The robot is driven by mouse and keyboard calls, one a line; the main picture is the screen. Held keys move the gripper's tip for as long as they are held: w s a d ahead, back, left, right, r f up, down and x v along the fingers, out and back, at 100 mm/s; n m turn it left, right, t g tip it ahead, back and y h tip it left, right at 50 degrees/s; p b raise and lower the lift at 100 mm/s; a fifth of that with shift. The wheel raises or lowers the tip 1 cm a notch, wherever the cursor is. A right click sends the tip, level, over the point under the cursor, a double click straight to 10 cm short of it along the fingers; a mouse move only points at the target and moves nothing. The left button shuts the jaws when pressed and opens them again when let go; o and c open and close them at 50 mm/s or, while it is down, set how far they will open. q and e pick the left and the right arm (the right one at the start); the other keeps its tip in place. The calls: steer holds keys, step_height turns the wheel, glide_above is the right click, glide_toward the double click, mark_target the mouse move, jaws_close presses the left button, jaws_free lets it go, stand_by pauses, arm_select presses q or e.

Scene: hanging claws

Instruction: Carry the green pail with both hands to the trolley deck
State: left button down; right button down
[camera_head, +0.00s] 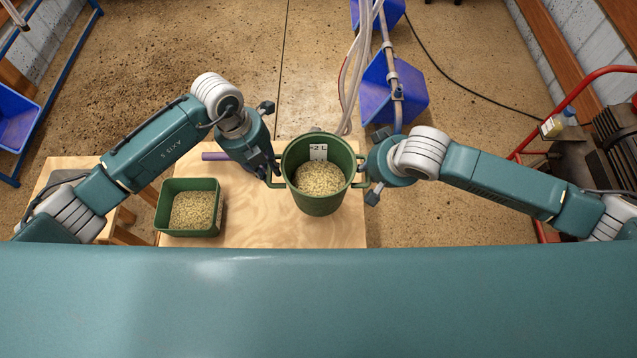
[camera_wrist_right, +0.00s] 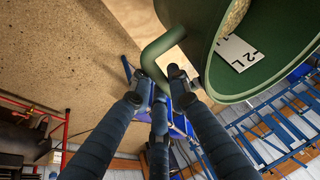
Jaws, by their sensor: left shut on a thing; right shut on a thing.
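The green pail (camera_head: 318,196) holds pale grain-like pellets and has a white label reading 2 L inside its wall. It is roughly upright over the wooden table top; I cannot tell whether it touches the wood. My left gripper (camera_head: 272,172) is shut on the pail's left handle. My right gripper (camera_head: 367,177) is shut on its right handle. In the right wrist view, the fingers of my right gripper (camera_wrist_right: 158,88) close around the green bent handle (camera_wrist_right: 158,52), and the pail (camera_wrist_right: 268,76) fills the upper right. No trolley deck can be clearly identified.
A square green tub (camera_head: 188,231) with similar pellets stands on the wooden table (camera_head: 262,236), left of the pail. A purple bar (camera_head: 215,156) lies behind it. Blue bins (camera_head: 408,98) and hanging hoses (camera_head: 352,75) are beyond the table. A red-framed machine (camera_head: 600,135) stands at the right.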

arm_select(q)
steer(key=shift+w+d+r, duration=0.1)
steer(key=shift+r, duration=0.1)
arm_select(e)
steer(key=shift+a+r, duration=0.1)
steer(key=shift+a, duration=0.05)
